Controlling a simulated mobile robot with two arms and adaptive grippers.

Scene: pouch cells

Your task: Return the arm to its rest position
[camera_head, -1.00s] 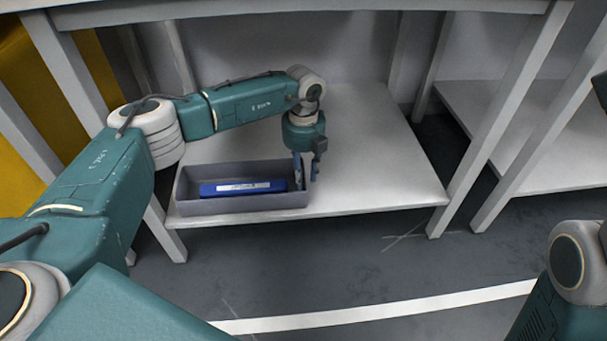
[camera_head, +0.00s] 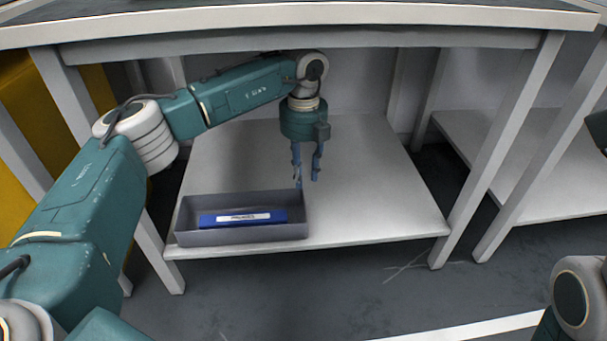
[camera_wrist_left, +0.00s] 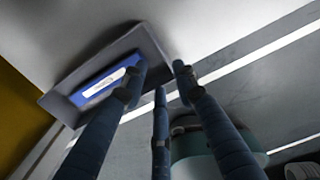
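My left gripper (camera_head: 307,178) hangs fingers-down above the lower shelf, just behind the right end of a grey tray. Its fingers are spread and nothing is between them. In the left wrist view its fingers (camera_wrist_left: 160,85) also stand apart and empty. The grey tray (camera_head: 290,232) sits at the shelf's front left edge and also shows in the left wrist view (camera_wrist_left: 62,108). A blue pouch cell (camera_head: 242,218) with a white label lies inside it; it also shows in the left wrist view (camera_wrist_left: 100,86). My right gripper is not in view.
The white lower shelf (camera_head: 385,190) is clear to the right of the tray. The tabletop (camera_head: 330,14) passes over my left arm, and table legs (camera_head: 500,150) stand at the sides. A second shelf (camera_head: 530,165) is at the right. The grey floor (camera_head: 300,290) in front is open.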

